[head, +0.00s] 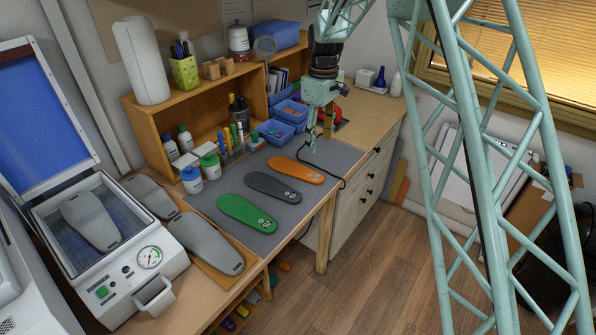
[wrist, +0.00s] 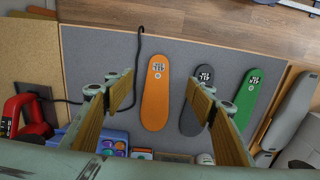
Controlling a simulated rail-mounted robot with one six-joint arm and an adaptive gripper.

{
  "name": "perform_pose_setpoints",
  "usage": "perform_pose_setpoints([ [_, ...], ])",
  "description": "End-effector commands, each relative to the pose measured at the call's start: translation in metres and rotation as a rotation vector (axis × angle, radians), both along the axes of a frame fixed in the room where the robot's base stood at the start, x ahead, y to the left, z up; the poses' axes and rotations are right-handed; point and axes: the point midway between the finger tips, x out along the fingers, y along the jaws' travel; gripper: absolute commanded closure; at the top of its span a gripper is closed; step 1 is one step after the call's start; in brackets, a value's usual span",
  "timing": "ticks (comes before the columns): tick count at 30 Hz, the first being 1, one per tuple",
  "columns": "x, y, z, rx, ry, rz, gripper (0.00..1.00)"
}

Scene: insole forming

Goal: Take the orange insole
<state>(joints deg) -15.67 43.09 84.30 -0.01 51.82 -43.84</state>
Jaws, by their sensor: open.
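The orange insole (head: 296,170) lies flat on the grey mat (head: 212,203), the farthest right of three insoles in the head view. In the wrist view the orange insole (wrist: 155,95) shows between my two fingers, lower than them on the mat. My gripper (head: 320,140) is open and empty, above the mat's far right part, to the right of the orange insole and apart from it. In the wrist view my gripper's wooden-looking fingers (wrist: 158,92) are spread wide. A dark grey insole (head: 273,187) lies beside the orange one, partly behind a finger in the wrist view.
A green insole (head: 247,213) lies at the mat's near end. Blue bins (head: 291,110), markers and jars stand along the mat's back edge. A red tool (wrist: 24,117) with a black cable lies beside the mat. A press (head: 110,240) with grey forms stands at left.

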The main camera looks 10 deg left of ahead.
Motion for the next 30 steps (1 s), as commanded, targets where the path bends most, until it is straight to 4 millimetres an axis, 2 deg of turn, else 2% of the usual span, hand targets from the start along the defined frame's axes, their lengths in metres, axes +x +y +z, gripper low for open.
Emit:
perform_pose_setpoints([
  [3, 0.007, 0.007, -0.015, -0.002, 0.007, 0.021, 0.49],
  [7, 0.011, 0.012, -0.025, -0.003, 0.011, 0.036, 0.49],
  [23, 0.012, 0.014, -0.03, -0.004, 0.014, 0.043, 0.49],
  [30, 0.012, 0.014, -0.045, -0.004, 0.016, 0.042, 0.49],
])
